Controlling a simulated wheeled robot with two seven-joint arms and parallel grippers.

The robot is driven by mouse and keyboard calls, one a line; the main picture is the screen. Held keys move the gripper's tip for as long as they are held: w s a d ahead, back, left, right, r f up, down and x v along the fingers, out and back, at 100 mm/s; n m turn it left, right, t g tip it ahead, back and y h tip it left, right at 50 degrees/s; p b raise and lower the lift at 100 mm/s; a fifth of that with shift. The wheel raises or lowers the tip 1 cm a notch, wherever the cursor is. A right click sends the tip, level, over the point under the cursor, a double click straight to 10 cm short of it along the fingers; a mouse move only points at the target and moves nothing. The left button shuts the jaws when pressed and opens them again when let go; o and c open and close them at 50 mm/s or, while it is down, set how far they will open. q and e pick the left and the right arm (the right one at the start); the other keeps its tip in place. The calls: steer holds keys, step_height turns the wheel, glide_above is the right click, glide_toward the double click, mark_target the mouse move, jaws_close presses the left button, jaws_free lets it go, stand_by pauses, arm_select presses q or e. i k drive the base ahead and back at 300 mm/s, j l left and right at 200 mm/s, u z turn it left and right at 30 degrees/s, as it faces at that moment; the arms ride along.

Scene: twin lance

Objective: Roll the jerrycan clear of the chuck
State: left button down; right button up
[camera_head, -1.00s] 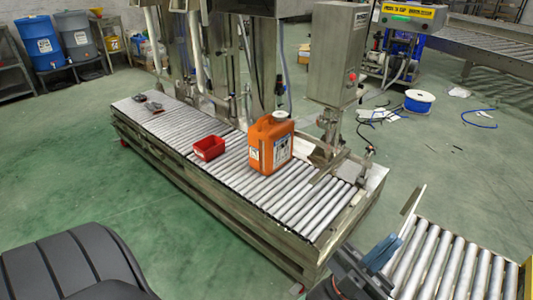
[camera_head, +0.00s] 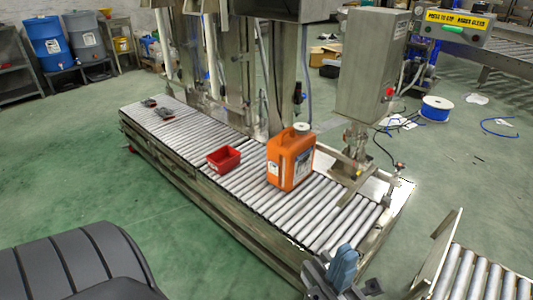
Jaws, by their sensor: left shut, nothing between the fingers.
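The orange jerrycan (camera_head: 289,160) stands upright on the roller conveyor (camera_head: 318,222), with a pale cap on top and white labels on its sides. A thin dark rod-like part (camera_head: 298,97) hangs behind and above the can. I cannot tell which part of the machine is the chuck. My left gripper (camera_head: 343,264), with blue-grey fingers, is at the bottom of the view, in front of the conveyor's near right end. It is shut and empty, well apart from the can. My right gripper is not in view.
A red open bin (camera_head: 223,159) sits on the rollers left of the can. Small dark parts (camera_head: 162,112) lie farther left. A steel control box (camera_head: 372,65) and a bracket (camera_head: 352,165) stand right of the can. Another roller conveyor (camera_head: 475,272) is at lower right.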

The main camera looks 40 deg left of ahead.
mark_target(291, 155)
steer(key=i+j, duration=0.1)
steer(key=j, duration=0.3)
steer(key=i+j, duration=0.15)
steer(key=j, duration=0.25)
steer(key=i+j, duration=0.1)
steer(key=j, duration=0.35)
steer(key=i+j, duration=0.1)
steer(key=j, duration=0.3)
steer(key=i+j, duration=0.15)
steer(key=j, duration=0.25)
steer(key=i+j, duration=0.1)
steer(key=j, duration=0.3)
